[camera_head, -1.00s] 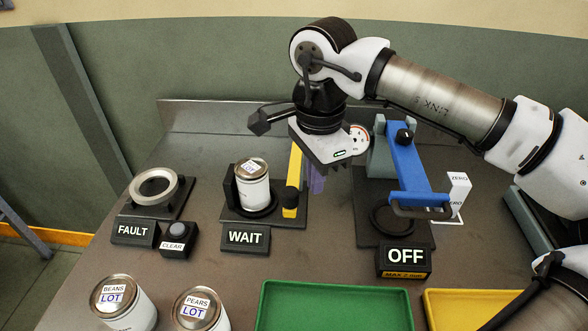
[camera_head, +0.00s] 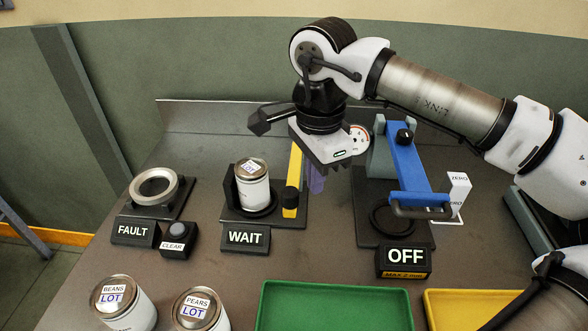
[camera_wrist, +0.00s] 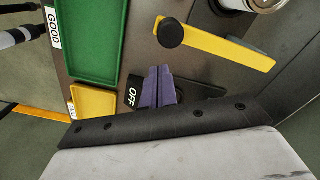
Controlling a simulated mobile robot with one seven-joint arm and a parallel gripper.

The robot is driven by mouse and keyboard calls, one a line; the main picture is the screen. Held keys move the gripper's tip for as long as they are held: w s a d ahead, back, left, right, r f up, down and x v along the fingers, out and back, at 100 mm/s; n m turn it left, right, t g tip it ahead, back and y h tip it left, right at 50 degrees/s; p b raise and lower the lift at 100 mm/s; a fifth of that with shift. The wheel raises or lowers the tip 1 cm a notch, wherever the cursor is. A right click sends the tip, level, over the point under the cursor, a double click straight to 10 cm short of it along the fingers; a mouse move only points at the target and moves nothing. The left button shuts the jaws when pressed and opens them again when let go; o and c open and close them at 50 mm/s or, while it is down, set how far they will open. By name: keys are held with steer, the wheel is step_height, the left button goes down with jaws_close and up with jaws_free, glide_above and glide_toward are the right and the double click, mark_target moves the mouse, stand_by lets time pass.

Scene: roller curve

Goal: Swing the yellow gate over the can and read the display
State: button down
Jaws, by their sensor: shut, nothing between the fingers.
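A silver-topped can (camera_head: 253,190) with a white label stands upright in the black middle station. Its edge also shows at the top of the wrist view (camera_wrist: 252,4). The yellow gate (camera_head: 294,165) is a bar with a black knob (camera_head: 291,199), to the right of the can and not over it. The wrist view shows the gate (camera_wrist: 228,46) whole, with its knob (camera_wrist: 171,33) at one end. The display (camera_head: 245,237) in front of the can reads WAIT. My gripper (camera_head: 316,182) has purple fingers, shut and empty, right of the gate and apart from it. The fingers (camera_wrist: 160,88) also show in the wrist view.
At left are a ring station reading FAULT (camera_head: 135,231) and a CLEAR button (camera_head: 177,240). At right, a blue-armed press (camera_head: 408,165) has a display reading OFF (camera_head: 404,257). BEANS (camera_head: 120,305) and PEARS cans (camera_head: 199,312), a green tray (camera_head: 335,287) and a yellow tray (camera_head: 470,297) are in front.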

mark_target(284, 191)
steer(key=shift+f, duration=0.1)
step_height(284, 191, down, 4)
steer(key=b, duration=0.3)
steer(key=shift+r, duration=0.25)
stand_by(0.3)
steer(key=shift+a+b, duration=0.55)
steer(key=shift+a, duration=2.1)
